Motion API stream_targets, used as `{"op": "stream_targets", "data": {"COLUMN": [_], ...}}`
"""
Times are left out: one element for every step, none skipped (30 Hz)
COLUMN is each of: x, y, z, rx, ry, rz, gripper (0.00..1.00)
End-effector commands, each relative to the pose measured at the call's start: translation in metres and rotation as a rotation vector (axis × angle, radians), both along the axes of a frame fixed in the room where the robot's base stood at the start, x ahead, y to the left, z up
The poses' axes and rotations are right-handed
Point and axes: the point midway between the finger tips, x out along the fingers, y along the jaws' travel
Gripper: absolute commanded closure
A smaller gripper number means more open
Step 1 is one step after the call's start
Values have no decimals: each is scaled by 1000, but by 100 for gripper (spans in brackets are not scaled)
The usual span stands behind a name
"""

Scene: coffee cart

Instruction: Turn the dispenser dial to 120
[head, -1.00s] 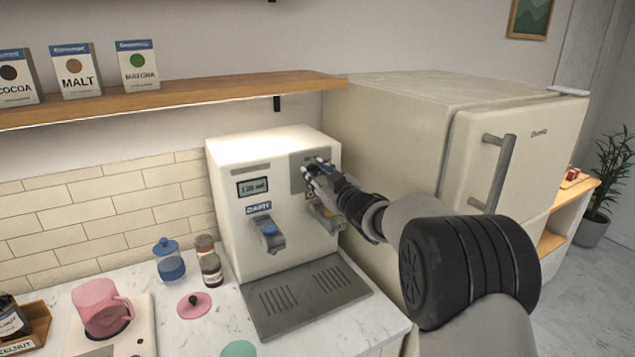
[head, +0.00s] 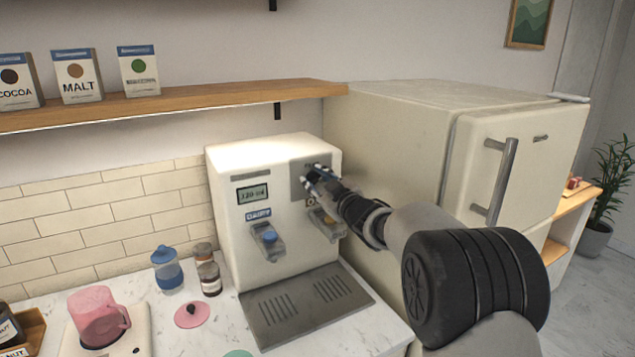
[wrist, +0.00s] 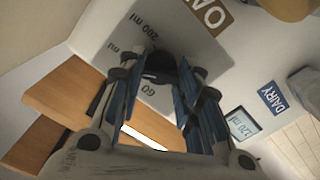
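The dispenser (head: 225,190) is a cream machine with a small display (head: 253,194) that reads about 120 ml, a little blurred; the display also shows in the wrist view (wrist: 241,124). My gripper (head: 313,178) is at the dial on the upper right of the machine's front. In the wrist view its fingers (wrist: 165,82) lie on both sides of the dial, close against it. The fingers hide part of the dial's scale.
Below are a dairy spout (head: 267,238), a second spout under my gripper and a grey drip tray (head: 300,318). A pink jug (head: 97,318), jars and a pink lid (head: 192,313) stand left. A fridge (head: 400,130) is close on the right; a shelf (head: 200,98) is above left.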

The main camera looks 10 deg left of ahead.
Motion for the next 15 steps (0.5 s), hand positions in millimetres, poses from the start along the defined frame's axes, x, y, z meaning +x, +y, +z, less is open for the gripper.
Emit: {"op": "stream_targets", "data": {"x": [0, 0, 0, 0, 0, 0, 0, 0, 0, 0, 0, 0, 0, 0, 0], "y": [0, 0, 0, 0, 0, 0, 0, 0, 0, 0, 0, 0, 0, 0, 0], "z": [0, 0, 0, 0, 0, 0, 0, 0, 0, 0, 0, 0, 0, 0, 0], "rx": [0, 0, 0, 1, 1, 1, 1, 1, 1, 1, 1, 1, 1, 1, 1], "ry": [0, 0, 0, 1, 1, 1, 1, 1, 1, 1, 1, 1, 1, 1, 1], "rz": [0, 0, 0, 0, 0, 0, 0, 0, 0, 0, 0, 0, 0, 0, 0], "gripper": [63, 61, 59, 57, 55, 52, 50, 49, 49, 49, 49, 49, 49, 49, 49]}}
